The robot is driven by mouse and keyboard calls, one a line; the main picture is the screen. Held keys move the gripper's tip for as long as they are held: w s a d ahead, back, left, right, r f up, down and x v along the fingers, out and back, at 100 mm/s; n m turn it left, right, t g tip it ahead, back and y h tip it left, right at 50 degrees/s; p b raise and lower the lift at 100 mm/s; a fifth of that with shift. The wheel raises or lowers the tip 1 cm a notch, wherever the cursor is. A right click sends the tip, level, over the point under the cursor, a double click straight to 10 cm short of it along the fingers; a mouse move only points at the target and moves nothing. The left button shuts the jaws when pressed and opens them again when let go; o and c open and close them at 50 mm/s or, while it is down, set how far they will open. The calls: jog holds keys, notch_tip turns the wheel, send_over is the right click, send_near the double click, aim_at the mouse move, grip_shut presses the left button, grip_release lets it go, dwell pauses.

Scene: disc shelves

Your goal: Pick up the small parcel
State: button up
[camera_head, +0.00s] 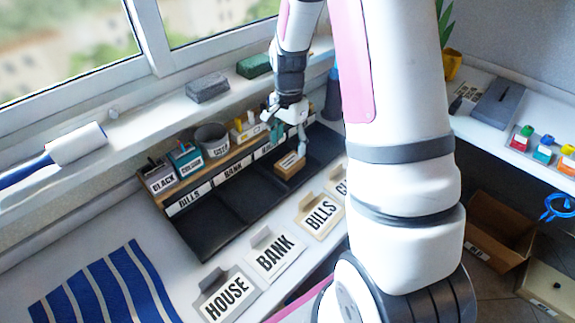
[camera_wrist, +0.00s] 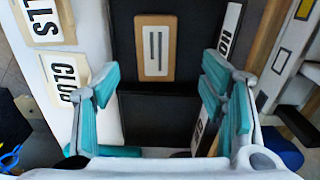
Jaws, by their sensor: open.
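The small parcel (camera_wrist: 156,48) is a tan box with a pale label bearing two dark bars. In the wrist view it lies in a black compartment of the tray, ahead of my fingertips and between their lines. In the head view the parcel (camera_head: 289,165) sits in the sorting tray (camera_head: 215,236), just below my gripper (camera_head: 288,122). My gripper (camera_wrist: 160,85) is open, with its teal fingers wide apart and nothing between them. The gripper is apart from the parcel.
Labelled pots and boxes (camera_head: 212,140) line the shelf behind the tray. Cards marked HOUSE (camera_head: 228,296), BANK (camera_head: 274,254) and BILLS (camera_head: 320,214) lie in front. A dark blue bottle (camera_head: 333,93) stands right of my gripper. The tray's left compartment is empty.

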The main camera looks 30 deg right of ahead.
aim_at(290, 161)
jog(key=shift+s+f+b, duration=0.15)
jog(key=shift+f, duration=1.75)
jog(key=shift+s+f+b, duration=0.1)
jog(key=shift+f+b, duration=0.05)
jog(key=shift+f, duration=1.75)
jog(key=c, duration=1.3)
